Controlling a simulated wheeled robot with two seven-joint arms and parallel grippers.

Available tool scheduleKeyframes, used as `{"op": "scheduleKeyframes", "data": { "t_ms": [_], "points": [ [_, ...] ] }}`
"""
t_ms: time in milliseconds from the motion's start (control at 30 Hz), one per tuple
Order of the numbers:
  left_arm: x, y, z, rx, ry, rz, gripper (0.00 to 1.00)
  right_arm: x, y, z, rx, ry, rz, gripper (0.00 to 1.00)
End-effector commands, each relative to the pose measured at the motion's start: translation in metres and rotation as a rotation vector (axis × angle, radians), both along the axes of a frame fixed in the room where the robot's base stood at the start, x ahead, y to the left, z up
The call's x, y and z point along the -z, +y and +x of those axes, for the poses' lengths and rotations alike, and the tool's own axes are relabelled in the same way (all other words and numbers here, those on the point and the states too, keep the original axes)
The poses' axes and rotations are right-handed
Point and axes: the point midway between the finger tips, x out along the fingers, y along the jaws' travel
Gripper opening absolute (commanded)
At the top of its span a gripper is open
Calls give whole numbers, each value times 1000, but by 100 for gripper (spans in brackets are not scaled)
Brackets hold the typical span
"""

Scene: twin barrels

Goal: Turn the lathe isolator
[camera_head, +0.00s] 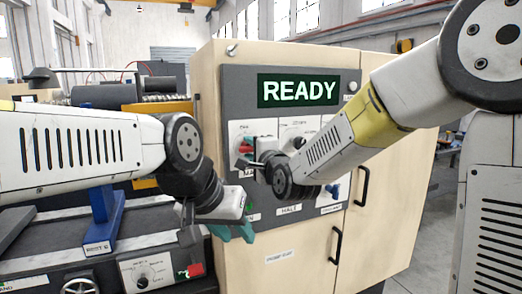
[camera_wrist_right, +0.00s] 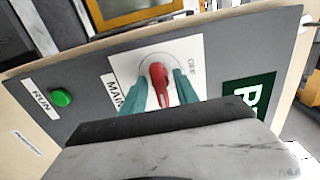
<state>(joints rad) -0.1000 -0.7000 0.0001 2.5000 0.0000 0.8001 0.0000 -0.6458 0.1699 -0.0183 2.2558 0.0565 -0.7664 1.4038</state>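A red rotary handle (camera_wrist_right: 159,82) stands on a white plate of the grey control panel, beside a label that seems to read MAIN. It also shows in the head view (camera_head: 246,146), partly covered by my right gripper (camera_head: 252,167). In the right wrist view, the teal fingers of my right gripper (camera_wrist_right: 160,92) are apart, one on each side of the handle. Whether they touch it I cannot tell. My left gripper (camera_head: 235,232) has its teal fingers spread, low in front of the cabinet, apparently empty.
The wooden cabinet (camera_head: 385,175) carries the panel with a READY display (camera_head: 298,91). A green button (camera_wrist_right: 62,97) sits beside a RUN label. Open floor lies right of the cabinet.

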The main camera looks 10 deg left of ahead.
Motion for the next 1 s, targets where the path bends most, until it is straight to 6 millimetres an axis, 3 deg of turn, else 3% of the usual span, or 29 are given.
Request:
{"op": "scheduleKeyframes", "data": {
  "t_ms": [33,200,667,1000],
  "points": [
    [0,0,0,0,0,0,36,0,0,0,0,0,0,28],
    [0,0,0,0,0,0,36,0,0,0,0,0,0,0],
    [0,0,0,0,0,0,36,0,0,0,0,-42,-64,0],
    [0,0,0,0,0,0,36,1,-1,0,0,-192,-288,0]
  ]
}}
